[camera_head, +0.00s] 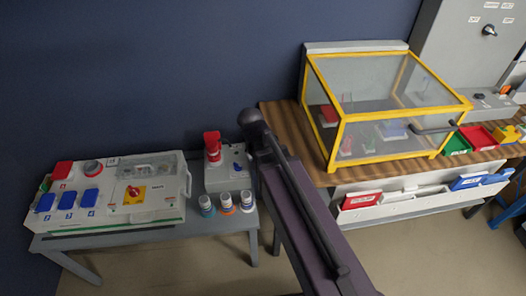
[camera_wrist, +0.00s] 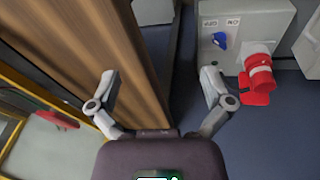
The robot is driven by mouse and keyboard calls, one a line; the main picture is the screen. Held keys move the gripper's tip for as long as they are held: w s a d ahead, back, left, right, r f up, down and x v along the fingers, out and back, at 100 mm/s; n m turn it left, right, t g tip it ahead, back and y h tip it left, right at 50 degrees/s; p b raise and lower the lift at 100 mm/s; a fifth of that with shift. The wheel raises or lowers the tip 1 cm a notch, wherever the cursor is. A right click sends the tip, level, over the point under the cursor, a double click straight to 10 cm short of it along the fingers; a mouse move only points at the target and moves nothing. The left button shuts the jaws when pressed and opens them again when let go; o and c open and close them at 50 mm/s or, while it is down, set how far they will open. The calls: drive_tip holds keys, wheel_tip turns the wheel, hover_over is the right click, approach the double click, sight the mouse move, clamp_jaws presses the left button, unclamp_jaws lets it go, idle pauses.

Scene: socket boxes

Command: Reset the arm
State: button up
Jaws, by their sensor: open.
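My gripper (camera_wrist: 160,76) shows in the wrist view with its two fingers spread wide apart and nothing between them. The brown wooden tabletop (camera_wrist: 95,50) lies beyond and beneath the fingers. A grey socket box (camera_wrist: 240,25) with a blue switch and a red connector (camera_wrist: 258,75) is to the right, apart from the right finger. In the head view my dark arm link crosses the middle and the gripper fingers cannot be made out. The same grey box (camera_head: 228,172), with its red connector (camera_head: 212,145), stands left of my arm.
A white socket panel (camera_head: 130,205) with red and blue covers sits on the left table, with several small bottles (camera_head: 226,203) nearby. A yellow-framed clear case (camera_head: 385,100) stands on the wooden table (camera_head: 275,115). Coloured bins (camera_head: 478,137) are at right. Bare floor (camera_head: 440,250) shows at lower right.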

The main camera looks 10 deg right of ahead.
drive_tip(key=shift+s+d+r, duration=0.15)
drive_tip(key=shift+s+d, duration=0.1)
drive_tip(key=shift+d, duration=0.05)
drive_tip(key=shift+n+g+y, duration=0.7)
drive_tip(key=shift+n+y, duration=0.1)
drive_tip(key=shift+y, duration=0.1)
drive_tip(key=s+d+r+p, duration=0.4)
drive_tip(key=s+p, duration=0.1)
drive_tip(key=shift+s+d+r, duration=0.15)
drive_tip(key=shift+d, duration=0.05)
drive_tip(key=shift+s+d+r, duration=0.15)
drive_tip(key=shift+s+r, duration=0.05)
drive_tip(key=shift+s, duration=0.2)
